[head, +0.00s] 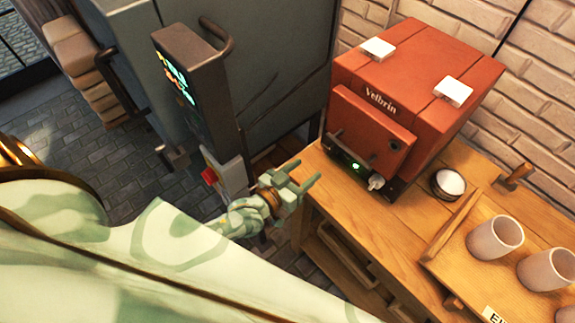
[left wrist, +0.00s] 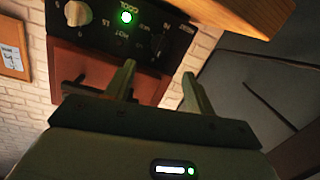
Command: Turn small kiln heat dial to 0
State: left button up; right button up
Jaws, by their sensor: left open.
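The small red kiln (head: 425,75), lettered "Velbrin", stands on the wooden bench. Its dark control panel (head: 346,158) below the door has a green light and a pale dial (head: 376,182) at its right end. In the left wrist view the dial (left wrist: 78,13) shows at the upper left of the panel, beside the lit green light (left wrist: 126,17); its setting is too small to read. My left gripper (head: 306,174) is open and empty, left of the kiln and apart from the dial. Its two fingers (left wrist: 158,69) point toward the panel in the wrist view. My right gripper is not in view.
A large grey kiln (head: 270,60) with a lit control post (head: 182,85) stands at left. The wooden bench (head: 390,225) holds a round bowl of white material (head: 449,183) right of the kiln, and a tray with pale cups (head: 494,239).

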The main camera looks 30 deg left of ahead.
pick_arm(q)
jog(key=v, duration=0.6)
dwell(0.3)
jog(key=s+a+f+m+g+y+b, duration=0.1)
jog(key=s+a+f+g, duration=0.15)
jog(key=s+f, duration=0.45)
jog(key=s+a+f+g+y, duration=0.1)
jog(key=s+a+f+g, duration=0.2)
jog(key=f, duration=0.8)
jog(key=s+a+f+m+g+y+b, duration=0.1)
jog(key=s+f+g, duration=0.35)
jog(key=f, duration=0.35)
jog(key=s+f+g+b, duration=0.2)
jog(key=s+f, duration=0.4)
jog(key=s, duration=0.4)
jog(key=s+f+g+y+b, duration=0.1)
jog(key=s+f+g+b, duration=0.1)
jog(key=s+f, duration=0.5)
jog(key=s+g, duration=0.1)
jog(key=s, duration=0.2)
jog(key=shift+d+y+b, duration=0.3)
jog(key=shift+b, duration=0.05)
